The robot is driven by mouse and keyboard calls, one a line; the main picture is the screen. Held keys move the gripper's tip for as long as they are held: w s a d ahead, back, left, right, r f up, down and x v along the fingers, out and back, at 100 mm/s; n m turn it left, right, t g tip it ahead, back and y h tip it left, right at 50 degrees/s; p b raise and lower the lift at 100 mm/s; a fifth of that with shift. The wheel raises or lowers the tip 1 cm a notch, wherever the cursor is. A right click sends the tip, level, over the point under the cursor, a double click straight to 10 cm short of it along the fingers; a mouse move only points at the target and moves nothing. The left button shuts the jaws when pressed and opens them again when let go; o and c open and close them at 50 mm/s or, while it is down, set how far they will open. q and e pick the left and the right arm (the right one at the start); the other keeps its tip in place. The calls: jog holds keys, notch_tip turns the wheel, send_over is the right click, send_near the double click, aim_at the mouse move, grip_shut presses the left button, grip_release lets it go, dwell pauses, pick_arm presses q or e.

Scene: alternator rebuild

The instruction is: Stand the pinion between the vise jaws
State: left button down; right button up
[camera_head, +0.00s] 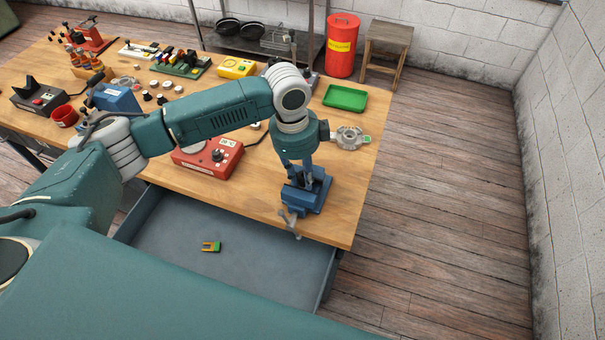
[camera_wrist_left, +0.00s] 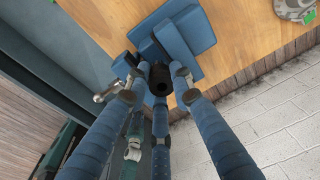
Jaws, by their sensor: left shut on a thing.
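The blue vise (camera_head: 318,198) stands at the front right corner of the workbench, its grey handle hanging over the front edge. It also shows in the wrist view (camera_wrist_left: 185,38). My left gripper (camera_head: 308,183) points straight down over the vise, its fingertips at the level of the jaws. In the wrist view its fingers (camera_wrist_left: 155,82) are shut on the pinion (camera_wrist_left: 160,86), a small dark cylinder with a round hole in its end, seen end-on. I cannot tell whether the pinion touches the vise. In the head view the pinion is hidden. My right gripper is not in view.
An open grey drawer (camera_head: 165,243) below the bench holds a small green and orange piece (camera_head: 211,247). A red device (camera_head: 207,158), a metal housing (camera_head: 349,138) and a green tray (camera_head: 345,97) are near the vise.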

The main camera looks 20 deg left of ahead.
pick_arm(q)
jog(key=c, duration=1.5)
grip_release()
jog(key=shift+o, duration=0.5)
jog(key=shift+f, duration=0.15)
jog(key=shift+r+p, duration=0.7)
jog(key=shift+p, duration=0.05)
jog(key=shift+s+r+p, duration=0.1)
jog(key=shift+r+p, duration=0.8)
jog(key=shift+r, duration=0.05)
jog(key=shift+r+p, duration=0.4)
jog(key=shift+r, duration=2.05)
